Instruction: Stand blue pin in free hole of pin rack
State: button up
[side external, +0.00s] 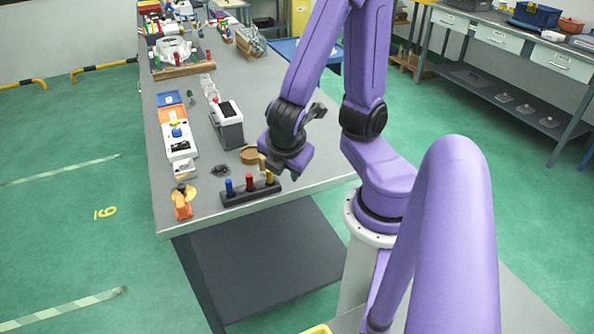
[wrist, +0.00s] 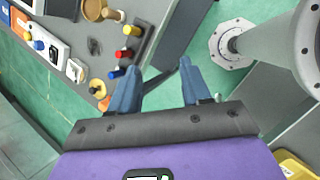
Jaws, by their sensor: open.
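The dark pin rack (side external: 236,199) lies near the table's front edge; it also shows in the wrist view (wrist: 145,46). The blue pin (side external: 229,187) stands upright at the rack's left end, with the red pin (side external: 249,183) in the middle and the yellow pin (side external: 269,178) to the right. In the wrist view the blue pin (wrist: 117,72) is beside my left finger. No free hole can be made out. My gripper (wrist: 160,66) is open and empty, its fingers apart. In the side view my gripper (side external: 296,174) is right of the rack, clear of the pins.
A tan round dish (side external: 251,155) and a white-and-black device (side external: 228,125) stand behind the rack. An orange object (side external: 182,205) lies left of it. The table's edge is close to the rack.

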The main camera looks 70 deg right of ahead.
jog(key=s+a+r+m+g+y, duration=0.2)
jog(key=s+a+r+m+y, duration=0.1)
jog(key=s+a+r+y, duration=0.1)
jog(key=shift+s+a+r+y, duration=0.15)
jog(key=shift+s+a+y, duration=0.3)
jog(key=shift+a+y, duration=0.5)
